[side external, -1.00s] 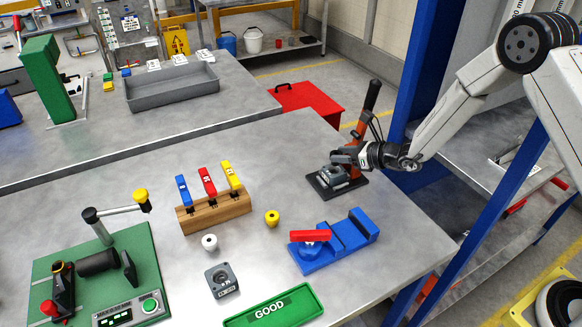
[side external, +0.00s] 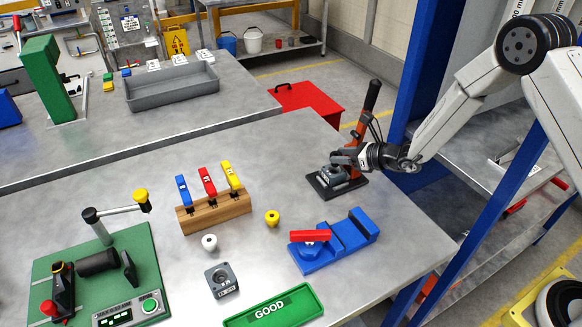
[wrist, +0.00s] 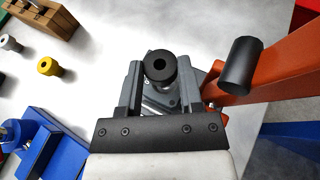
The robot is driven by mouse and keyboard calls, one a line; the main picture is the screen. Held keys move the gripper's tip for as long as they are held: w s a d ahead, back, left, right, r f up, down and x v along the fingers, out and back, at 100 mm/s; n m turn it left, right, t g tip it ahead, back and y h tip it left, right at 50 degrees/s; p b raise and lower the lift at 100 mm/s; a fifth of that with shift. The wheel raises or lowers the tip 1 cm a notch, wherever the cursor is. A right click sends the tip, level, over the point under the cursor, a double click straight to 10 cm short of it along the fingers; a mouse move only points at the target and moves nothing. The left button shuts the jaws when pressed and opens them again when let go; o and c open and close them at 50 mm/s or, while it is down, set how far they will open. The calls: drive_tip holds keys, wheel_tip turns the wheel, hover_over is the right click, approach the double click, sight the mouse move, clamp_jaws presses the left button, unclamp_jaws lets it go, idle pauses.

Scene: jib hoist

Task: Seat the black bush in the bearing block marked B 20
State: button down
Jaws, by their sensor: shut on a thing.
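The black bush (wrist: 159,66), a short flanged ring with a hole, is between the fingertips of my gripper (wrist: 161,74) in the wrist view. My gripper is shut on it. A grey bearing block (side external: 333,178) stands on the dark base of the orange press, and my gripper (side external: 343,160) is right over it in the side view. I cannot tell whether the bush touches the block's bore or is in it. Another grey bearing block (side external: 221,281) lies on the table front. The markings on both blocks are too small to read surely.
The orange press column (wrist: 275,75) with its black ram (wrist: 240,65) stands close beside my gripper. A blue fixture (side external: 335,240), a yellow bush (side external: 272,218), a white bush (side external: 209,242), a wooden rack (side external: 214,211) and a green GOOD tray (side external: 272,308) are on the table.

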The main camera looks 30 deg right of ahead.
drive_tip(key=shift+f, duration=0.15)
drive_tip(key=shift+c, duration=0.9)
unclamp_jaws()
drive_tip(key=shift+d, duration=0.1)
drive_tip(key=shift+d+f, duration=0.1)
drive_tip(key=shift+s, duration=0.1)
drive_tip(key=shift+v, duration=3.75)
drive_tip(key=shift+a, duration=0.25)
